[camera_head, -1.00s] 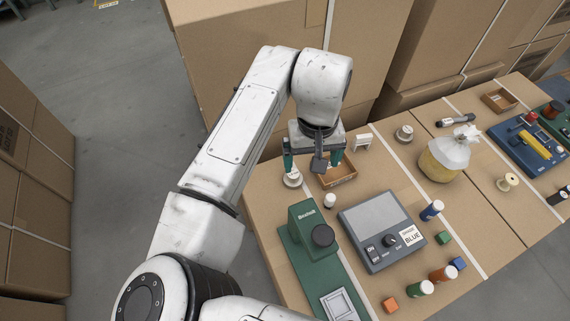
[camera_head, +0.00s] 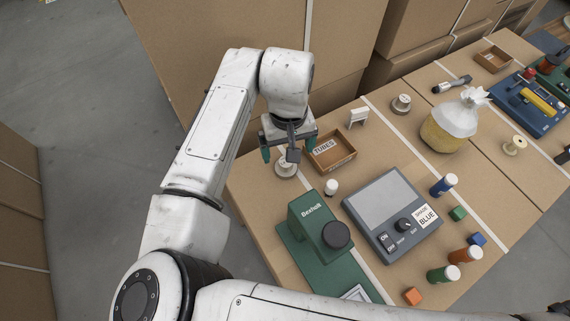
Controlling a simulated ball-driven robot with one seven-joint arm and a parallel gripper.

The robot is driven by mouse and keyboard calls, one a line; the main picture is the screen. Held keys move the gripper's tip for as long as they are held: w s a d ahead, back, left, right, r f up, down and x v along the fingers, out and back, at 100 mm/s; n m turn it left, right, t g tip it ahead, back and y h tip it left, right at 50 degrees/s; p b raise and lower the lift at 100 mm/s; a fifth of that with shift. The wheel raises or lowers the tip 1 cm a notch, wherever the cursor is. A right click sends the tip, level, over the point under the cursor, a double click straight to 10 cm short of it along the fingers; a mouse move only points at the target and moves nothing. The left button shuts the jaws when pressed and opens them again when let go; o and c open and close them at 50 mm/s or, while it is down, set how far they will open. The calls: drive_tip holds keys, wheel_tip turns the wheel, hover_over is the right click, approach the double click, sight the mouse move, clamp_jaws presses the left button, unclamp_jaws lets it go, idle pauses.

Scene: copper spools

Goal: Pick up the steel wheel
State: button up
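A small round metallic wheel-like piece (camera_head: 284,171) with a pale top lies on the cardboard-topped table near its back left edge. A similar grey round piece (camera_head: 401,104) stands further right, beside the white tape line. I cannot tell for sure which is the steel wheel. My gripper (camera_head: 287,151) points down above the left piece, with its two green fingers apart on either side of it in the picture. Nothing shows between the fingers. Part of the gripper hides the piece's upper edge, and its height above the piece is hard to judge.
A white bottle cap-like piece (camera_head: 331,187), a green machine (camera_head: 318,225) and a grey scale (camera_head: 378,200) are nearer. Tall cartons (camera_head: 215,30) rise behind the table.

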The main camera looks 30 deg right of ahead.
sight(286, 165)
drive_tip(key=f, duration=0.7)
drive_tip(key=shift+w+a+f, duration=0.1)
drive_tip(key=shift+w+a, duration=0.05)
drive_tip(key=shift+w, duration=0.05)
drive_tip(key=c, duration=1.1)
drive_tip(key=shift+c, duration=0.2)
